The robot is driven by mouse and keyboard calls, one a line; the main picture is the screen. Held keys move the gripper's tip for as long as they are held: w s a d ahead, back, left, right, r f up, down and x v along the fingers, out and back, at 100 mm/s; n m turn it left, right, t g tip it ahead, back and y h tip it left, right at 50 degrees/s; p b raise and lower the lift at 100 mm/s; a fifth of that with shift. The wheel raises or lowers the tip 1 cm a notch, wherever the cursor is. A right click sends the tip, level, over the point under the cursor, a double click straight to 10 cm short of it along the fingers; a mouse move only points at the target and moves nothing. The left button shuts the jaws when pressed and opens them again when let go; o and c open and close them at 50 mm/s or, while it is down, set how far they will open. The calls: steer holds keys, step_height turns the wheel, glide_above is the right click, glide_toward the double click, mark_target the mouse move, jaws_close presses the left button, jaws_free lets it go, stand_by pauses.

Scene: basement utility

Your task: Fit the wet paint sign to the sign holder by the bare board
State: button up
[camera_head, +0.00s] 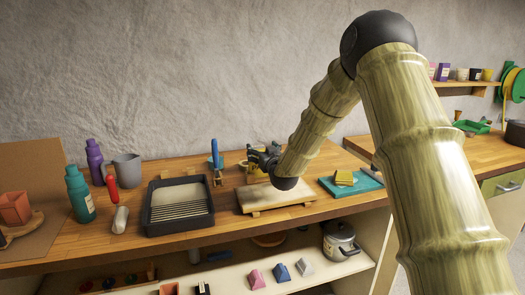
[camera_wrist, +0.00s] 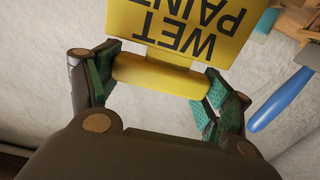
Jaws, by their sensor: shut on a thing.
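The yellow wet paint sign (camera_wrist: 185,25) fills the top of the wrist view, its black lettering upside down. My gripper (camera_wrist: 160,80) is shut on the sign's yellow lower bar, with a green-padded finger at each end. In the head view my gripper (camera_head: 262,158) is above the back of the workbench, behind the bare board (camera_head: 275,196), a pale plank raised on supports. The sign is mostly hidden there by the gripper and arm. I cannot make out the sign holder clearly; a small wooden piece shows behind the board, partly covered by my gripper.
A blue-handled tool (camera_head: 215,152) stands left of my gripper; its handle (camera_wrist: 282,100) is close in the wrist view. A black paint tray (camera_head: 180,228) lies left of the board, a teal tray (camera_head: 365,187) with sponges right. Bottles and a grey jug (camera_head: 127,170) stand farther left.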

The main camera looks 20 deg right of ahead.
steer(key=shift+f, duration=0.5)
steer(key=o, duration=1)
steer(key=shift+s, duration=0.1)
steer(key=s, duration=0.4)
steer(key=s+a, duration=0.1)
steer(key=s, duration=0.7)
steer(key=shift+a, duration=0.25)
steer(key=shift+d, duration=0.1)
